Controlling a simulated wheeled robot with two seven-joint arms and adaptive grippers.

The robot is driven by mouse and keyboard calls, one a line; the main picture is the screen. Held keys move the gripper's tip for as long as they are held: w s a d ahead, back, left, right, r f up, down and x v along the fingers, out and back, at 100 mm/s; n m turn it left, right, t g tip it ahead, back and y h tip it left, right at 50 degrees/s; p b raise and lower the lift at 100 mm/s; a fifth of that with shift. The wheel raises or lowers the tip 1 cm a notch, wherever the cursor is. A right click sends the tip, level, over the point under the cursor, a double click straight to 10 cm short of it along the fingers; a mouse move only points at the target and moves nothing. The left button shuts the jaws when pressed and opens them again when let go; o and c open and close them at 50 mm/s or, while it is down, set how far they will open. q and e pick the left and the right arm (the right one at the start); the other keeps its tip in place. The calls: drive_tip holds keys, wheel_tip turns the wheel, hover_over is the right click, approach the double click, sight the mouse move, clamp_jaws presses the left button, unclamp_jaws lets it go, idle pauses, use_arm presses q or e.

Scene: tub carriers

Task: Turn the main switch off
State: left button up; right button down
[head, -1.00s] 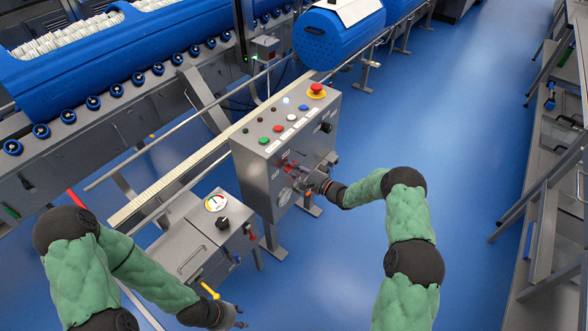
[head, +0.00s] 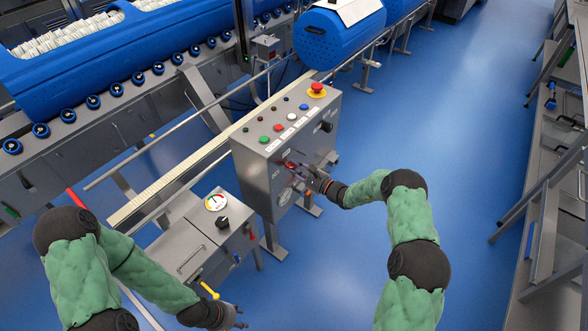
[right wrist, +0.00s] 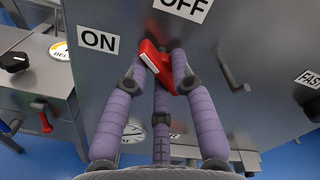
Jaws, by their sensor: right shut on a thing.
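The main switch's red handle (right wrist: 158,62) is on the front of the grey control cabinet (right wrist: 235,40). In the right wrist view the ON label (right wrist: 98,41) is to its left and the OFF label (right wrist: 184,5) above it. The handle sits at a slant between the two labels. My right gripper (right wrist: 162,75) is shut on the handle; its fingers hide part of it and the pivot. In the head view the handle (head: 290,165) is small, with my right gripper (head: 301,172) against it. My left gripper (head: 240,318) is low, away from the cabinet, empty, its fingers apart.
Buttons and a red emergency stop (head: 317,88) are on the cabinet's sloped top. A smaller box with a gauge (head: 216,202) and a yellow lever (head: 209,291) stands to the left. A conveyor runs behind. Blue floor (head: 460,150) is clear on the right.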

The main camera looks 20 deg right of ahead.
drive_tip(key=m, duration=0.5)
drive_tip(key=shift+w+d+r+m, duration=0.2)
drive_tip(key=shift+d+r+m, duration=0.05)
drive_tip(key=shift+r+m, duration=0.05)
drive_tip(key=shift+d+m, duration=0.1)
drive_tip(key=shift+m, duration=2.1)
drive_tip(key=shift+p, duration=0.3)
drive_tip(key=c, duration=1.1)
unclamp_jaws()
drive_tip(key=shift+w+f, duration=0.1)
